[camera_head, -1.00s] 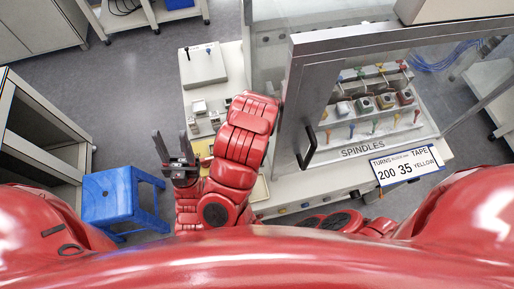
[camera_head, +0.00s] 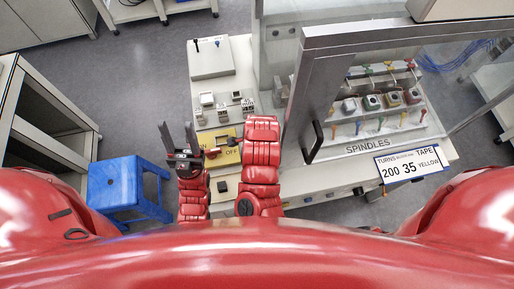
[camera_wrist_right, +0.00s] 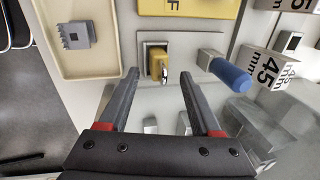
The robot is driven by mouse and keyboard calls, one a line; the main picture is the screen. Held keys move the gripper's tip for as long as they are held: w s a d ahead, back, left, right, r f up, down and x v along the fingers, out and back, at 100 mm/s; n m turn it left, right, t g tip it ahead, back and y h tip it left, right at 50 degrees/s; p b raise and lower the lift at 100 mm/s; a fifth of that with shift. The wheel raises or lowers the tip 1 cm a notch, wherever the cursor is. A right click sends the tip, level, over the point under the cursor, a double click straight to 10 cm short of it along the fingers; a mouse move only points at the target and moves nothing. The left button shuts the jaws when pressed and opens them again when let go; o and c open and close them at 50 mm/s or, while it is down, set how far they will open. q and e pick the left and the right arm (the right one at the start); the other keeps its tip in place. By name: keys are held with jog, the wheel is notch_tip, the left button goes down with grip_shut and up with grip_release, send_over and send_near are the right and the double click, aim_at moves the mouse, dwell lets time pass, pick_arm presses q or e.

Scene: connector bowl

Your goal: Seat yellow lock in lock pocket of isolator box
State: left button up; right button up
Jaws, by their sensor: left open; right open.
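The yellow lock (camera_wrist_right: 155,64) with a shiny metal part shows in the right wrist view, in a grey square frame (camera_wrist_right: 146,40) on the light surface. I cannot tell how deeply it sits. My right gripper (camera_wrist_right: 160,73) is open, and its fingertips lie to either side of the lock in the picture, with no clear contact. A yellow panel with lettering (camera_wrist_right: 205,5), apparently part of the isolator box, is at the top; it also shows in the head view (camera_head: 222,134). My left gripper (camera_head: 178,140) is open and empty, left of the panel.
A blue-handled part (camera_wrist_right: 230,74) and a "45 mm" block (camera_wrist_right: 268,68) stand right of the lock. A beige tray (camera_wrist_right: 72,68) holding a grey toothed piece (camera_wrist_right: 76,35) is left. The glass-fronted spindle cabinet (camera_head: 300,90) stands right of my right arm; a blue stool (camera_head: 115,182) is lower left.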

jog(key=shift+a+f, duration=0.1)
jog(key=shift+f, duration=0.35)
grip_shut()
